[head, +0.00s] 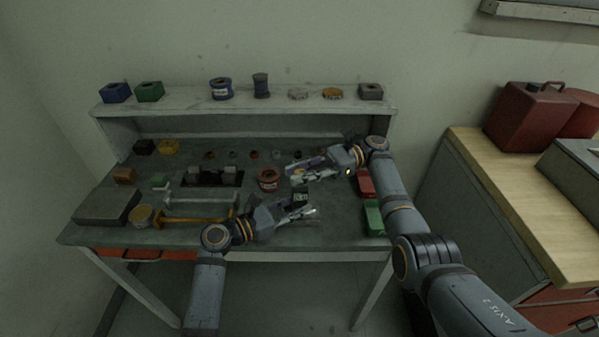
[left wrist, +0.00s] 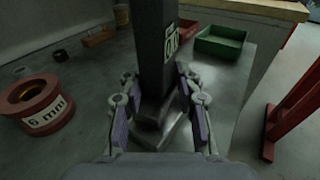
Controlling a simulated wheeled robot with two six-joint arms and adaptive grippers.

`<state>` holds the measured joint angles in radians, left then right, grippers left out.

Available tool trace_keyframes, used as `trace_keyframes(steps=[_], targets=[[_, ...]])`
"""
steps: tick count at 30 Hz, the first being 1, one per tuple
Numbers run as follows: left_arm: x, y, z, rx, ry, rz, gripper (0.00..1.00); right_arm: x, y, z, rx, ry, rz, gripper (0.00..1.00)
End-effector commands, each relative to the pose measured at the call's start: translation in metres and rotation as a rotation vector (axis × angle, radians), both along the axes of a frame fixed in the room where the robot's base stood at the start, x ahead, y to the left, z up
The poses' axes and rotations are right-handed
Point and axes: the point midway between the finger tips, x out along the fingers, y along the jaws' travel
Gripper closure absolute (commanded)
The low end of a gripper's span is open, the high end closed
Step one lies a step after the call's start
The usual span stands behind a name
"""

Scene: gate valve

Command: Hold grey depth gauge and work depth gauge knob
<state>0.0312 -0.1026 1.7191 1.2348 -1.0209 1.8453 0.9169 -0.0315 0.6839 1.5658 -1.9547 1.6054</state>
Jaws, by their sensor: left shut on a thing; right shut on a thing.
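The grey depth gauge (left wrist: 157,50) is a dark upright post with a white label and a flat foot, seen large in the left wrist view. My left gripper (left wrist: 158,115) is shut on it, one finger on each side; the post's top is cut off by the frame. In the head view my left gripper (head: 308,212) is over the bench's front part, with the dark gauge (head: 300,196) just above its fingers. My right gripper (head: 292,170) is just behind and above, closed near the gauge's upper end. The knob is hidden or too small to make out there.
A red spool (head: 269,180) marked 6 mm stands left of the gauge. A red bin (head: 366,184) and a green bin (head: 374,218) lie to the right. A yellow-handled tool (head: 190,219) lies left. The back shelf (head: 190,108) carries several small items.

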Motion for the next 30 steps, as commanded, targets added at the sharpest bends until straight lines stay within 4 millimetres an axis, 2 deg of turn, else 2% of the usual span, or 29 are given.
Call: trace_keyframes(steps=[15,16,20,21,30], targets=[[-0.0001,0.0002,-0.001,0.0,0.001,0.0,0.85,-0.0006,-0.0006,-0.0036,-0.005,0.006,0.0,1.0],[-0.0001,0.0002,-0.001,0.001,0.001,0.0,0.85,-0.0006,-0.0006,-0.0036,-0.005,0.006,0.0,0.72],[0.0,0.0002,-0.001,0.002,0.001,0.0,0.85,-0.0005,-0.0004,-0.0025,-0.003,0.004,0.0,0.54],[0.0,0.0002,-0.001,0.002,0.001,0.0,0.85,-0.0004,-0.0004,-0.0022,-0.003,0.003,0.0,0.51],[-0.0001,0.0002,-0.0012,0.002,0.002,0.0,0.85,0.0,0.0,0.0017,-0.001,0.0,0.0,0.51]])
